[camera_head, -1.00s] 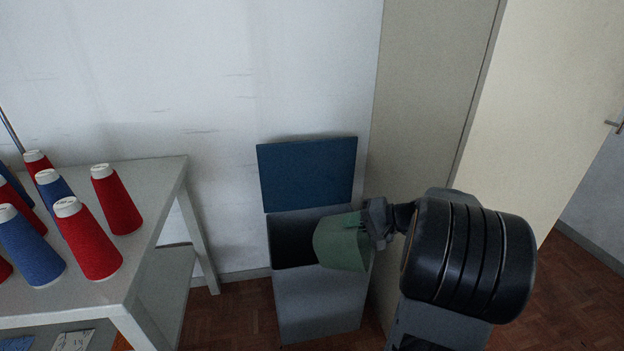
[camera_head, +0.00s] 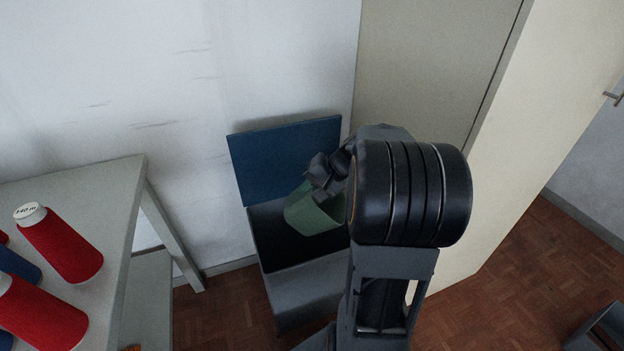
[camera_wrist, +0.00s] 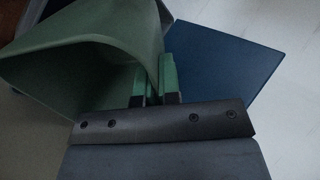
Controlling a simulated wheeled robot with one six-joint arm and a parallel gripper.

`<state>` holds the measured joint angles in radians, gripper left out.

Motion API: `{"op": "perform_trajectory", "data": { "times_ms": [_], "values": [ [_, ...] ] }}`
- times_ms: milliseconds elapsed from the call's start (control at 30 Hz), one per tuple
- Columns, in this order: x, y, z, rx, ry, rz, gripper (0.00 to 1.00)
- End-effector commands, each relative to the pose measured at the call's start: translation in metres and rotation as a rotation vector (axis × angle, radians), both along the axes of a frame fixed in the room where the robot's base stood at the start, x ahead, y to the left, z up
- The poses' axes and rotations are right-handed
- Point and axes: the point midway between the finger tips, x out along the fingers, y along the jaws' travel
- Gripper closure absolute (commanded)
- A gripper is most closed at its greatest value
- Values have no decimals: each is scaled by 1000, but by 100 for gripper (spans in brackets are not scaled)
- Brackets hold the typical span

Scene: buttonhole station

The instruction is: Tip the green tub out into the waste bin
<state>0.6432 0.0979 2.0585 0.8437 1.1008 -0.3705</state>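The green tub (camera_head: 313,212) hangs tilted over the open mouth of the grey waste bin (camera_head: 303,291). The bin's blue lid (camera_head: 284,162) stands open behind it against the wall. My gripper (camera_head: 328,182) is shut on the tub's rim at its upper right side. In the wrist view my fingers (camera_wrist: 157,84) pinch the wall of the tub (camera_wrist: 85,55), whose opening faces the camera in part. The blue lid also shows there (camera_wrist: 225,65). No contents are visible in the tub, and the bin's inside is dark.
A grey table (camera_head: 106,199) with red and blue thread cones (camera_head: 62,245) stands on the left. A tall beige cabinet (camera_head: 432,70) is close behind my arm on the right. A dark object (camera_head: 600,330) lies on the wooden floor at lower right.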

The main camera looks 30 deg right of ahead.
Motion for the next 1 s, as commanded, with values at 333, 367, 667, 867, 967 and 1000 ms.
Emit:
{"op": "perform_trajectory", "data": {
  "times_ms": [333, 367, 667, 867, 967, 1000],
  "values": [
    [9, 10, -1, -156, 136, 1, 100],
    [9, 11, -1, -169, 147, 1, 100],
    [16, 18, -8, -290, 256, 2, 100],
    [21, 24, -12, -377, 331, 4, 100],
    [23, 26, -14, -424, 367, 3, 100],
    [24, 28, -16, -444, 385, 5, 100]
  ]
}}
